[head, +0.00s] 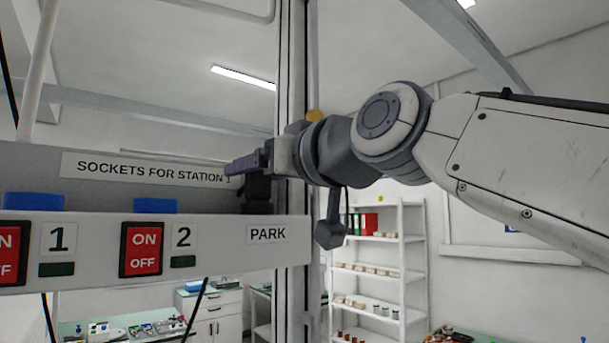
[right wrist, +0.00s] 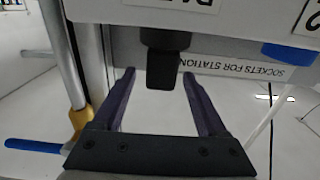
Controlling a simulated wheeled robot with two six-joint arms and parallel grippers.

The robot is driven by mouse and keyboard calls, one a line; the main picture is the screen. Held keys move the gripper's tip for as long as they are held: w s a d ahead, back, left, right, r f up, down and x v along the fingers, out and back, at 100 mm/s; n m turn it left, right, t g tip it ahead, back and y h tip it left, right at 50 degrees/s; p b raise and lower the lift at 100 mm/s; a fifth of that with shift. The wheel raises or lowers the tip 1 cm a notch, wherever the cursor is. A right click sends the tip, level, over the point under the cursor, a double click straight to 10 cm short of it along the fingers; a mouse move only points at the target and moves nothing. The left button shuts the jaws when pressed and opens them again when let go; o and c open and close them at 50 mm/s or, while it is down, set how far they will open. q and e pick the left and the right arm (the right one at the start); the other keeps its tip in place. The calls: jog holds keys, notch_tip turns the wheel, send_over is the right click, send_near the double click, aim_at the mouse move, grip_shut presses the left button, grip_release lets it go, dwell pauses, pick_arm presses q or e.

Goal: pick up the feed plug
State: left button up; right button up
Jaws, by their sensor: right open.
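The feed plug is a black block at the PARK position of the socket panel, seen in the head view (head: 257,192) partly behind my gripper. In the right wrist view the plug (right wrist: 163,62) hangs between the two fingers, with a gap visible on each side. My right gripper (head: 240,166) is open around it, its purple-grey fingers (right wrist: 158,78) reaching in from the right at the PARK end. No finger visibly touches the plug. My left gripper is not in view.
The panel shelf (head: 100,272) carries red ON/OFF switches marked 1 and 2, with blue sockets (head: 155,205) behind. A label board (head: 140,170) stands behind the fingers. A pale upright post (head: 293,80) stands close by. Shelving (head: 385,270) is farther back.

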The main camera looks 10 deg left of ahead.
jog(key=shift+w+a, duration=0.1)
jog(key=shift+a, duration=0.1)
grip_shut()
jog(key=shift+r, duration=0.1)
notch_tip(320, 180, up, 10)
jog(key=p, duration=0.3)
dwell(0.4)
